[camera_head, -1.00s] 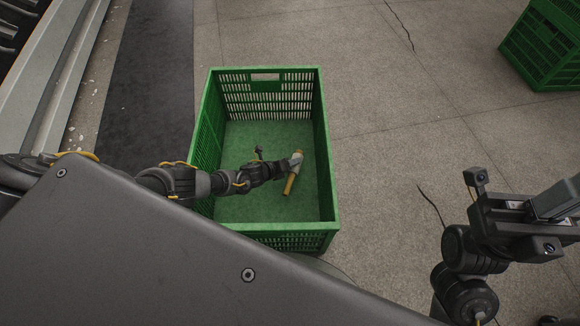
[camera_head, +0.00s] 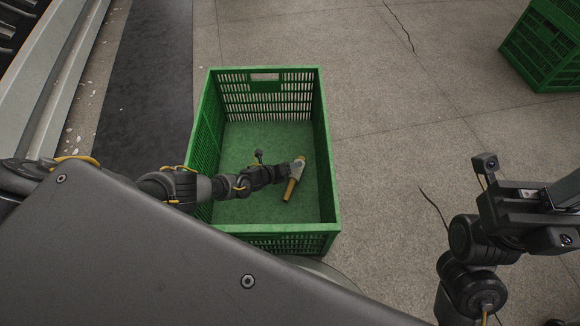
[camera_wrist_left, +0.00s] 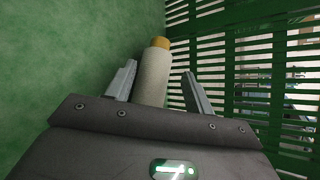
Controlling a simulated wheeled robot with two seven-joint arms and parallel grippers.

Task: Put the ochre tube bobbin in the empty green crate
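The ochre tube bobbin (camera_head: 290,189) is inside the green crate (camera_head: 333,190), towards its right side. In the head view its ochre end sticks out below my left gripper (camera_head: 298,165). In the left wrist view the bobbin (camera_wrist_left: 153,75) shows a pale grey wound body and an ochre end. It lies between the two fingers of my left gripper (camera_wrist_left: 160,82), with a gap visible on each side, so the fingers are open around it. Whether the bobbin touches the crate floor is hard to tell. My right gripper (camera_head: 545,205) is outside the crate at the lower right; its fingertips are unclear.
The crate's slatted wall (camera_wrist_left: 250,75) is close to the right of my left gripper. Another green crate (camera_head: 545,45) stands at the upper right. A metal machine frame (camera_head: 50,75) runs along the left. The concrete floor (camera_head: 410,110) between the crates is clear.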

